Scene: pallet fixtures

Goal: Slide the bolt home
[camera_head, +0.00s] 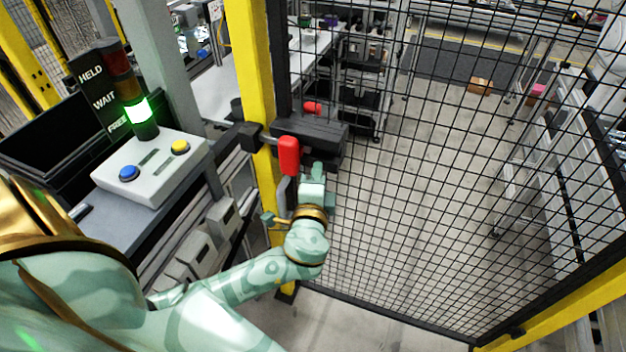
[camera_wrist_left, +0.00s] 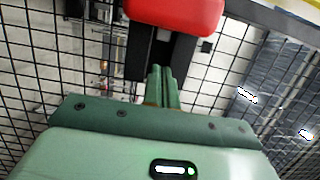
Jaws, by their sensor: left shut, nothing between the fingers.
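The bolt unit is a dark grey block (camera_head: 318,138) on the edge of the mesh gate, beside the yellow post. Its red handle (camera_head: 288,156) hangs upright at the front and also fills the top of the left wrist view (camera_wrist_left: 176,14). A dark keeper block (camera_head: 247,137) sits on the yellow post to its left. My left gripper (camera_head: 313,176) is shut and empty, just right of and below the red handle. In the wrist view its closed fingertips (camera_wrist_left: 163,72) point at the dark bar below the handle; I cannot tell whether they touch. My right gripper is not in view.
The black mesh gate (camera_head: 450,170) spans the right side. The yellow post (camera_head: 250,70) stands left of the bolt. A button box (camera_head: 150,167) with blue and yellow buttons and a stack light (camera_head: 137,108) lit green at FREE stand at left.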

